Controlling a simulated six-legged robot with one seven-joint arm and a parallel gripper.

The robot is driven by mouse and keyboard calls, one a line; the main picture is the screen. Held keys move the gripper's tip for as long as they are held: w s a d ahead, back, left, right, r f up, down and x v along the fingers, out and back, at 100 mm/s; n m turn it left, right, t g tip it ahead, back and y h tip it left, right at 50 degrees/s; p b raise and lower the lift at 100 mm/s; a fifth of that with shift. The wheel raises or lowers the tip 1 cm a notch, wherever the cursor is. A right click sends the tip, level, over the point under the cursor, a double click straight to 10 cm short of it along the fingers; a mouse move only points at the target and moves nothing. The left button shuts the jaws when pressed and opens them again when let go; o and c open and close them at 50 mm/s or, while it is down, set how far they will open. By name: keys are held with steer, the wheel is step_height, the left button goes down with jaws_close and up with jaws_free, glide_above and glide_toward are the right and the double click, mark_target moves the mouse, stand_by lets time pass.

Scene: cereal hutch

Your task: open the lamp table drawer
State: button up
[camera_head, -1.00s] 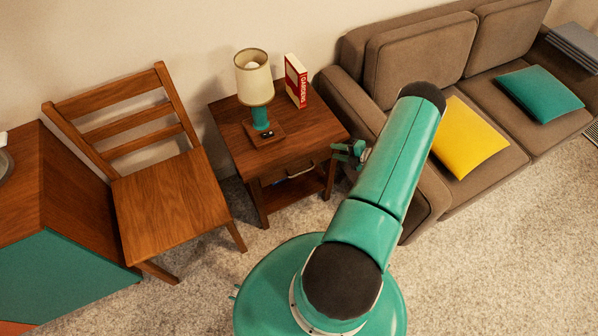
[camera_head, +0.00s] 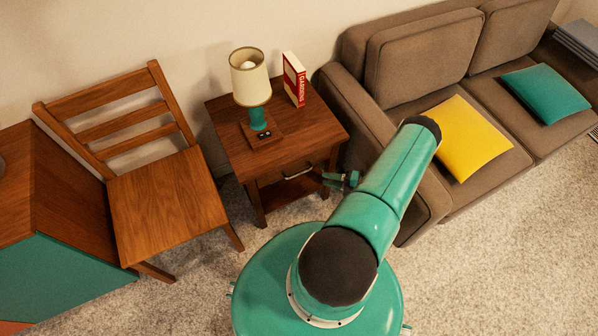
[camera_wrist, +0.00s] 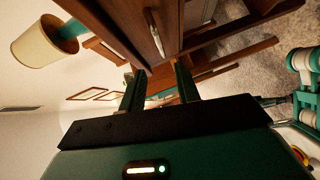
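The wooden lamp table (camera_head: 315,125) stands between the chair and the sofa. Its drawer (camera_head: 268,179) is under the top and looks closed. A pale metal bar handle (camera_head: 298,171) is on the drawer front; the handle (camera_wrist: 153,32) also shows in the wrist view, just beyond the fingertips. My gripper (camera_head: 338,180) is to the right of the handle, near the table's front right side. In the wrist view my gripper (camera_wrist: 160,70) has its two fingers apart with nothing held between them. The fingers are apart from the handle.
A wooden chair (camera_head: 165,200) is close on the left. The brown sofa (camera_head: 375,130) with its armrest is close on the right. Carpet (camera_head: 520,240) in front is open.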

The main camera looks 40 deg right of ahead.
mark_target(300, 173)
steer(key=x, duration=1.2)
jaws_close()
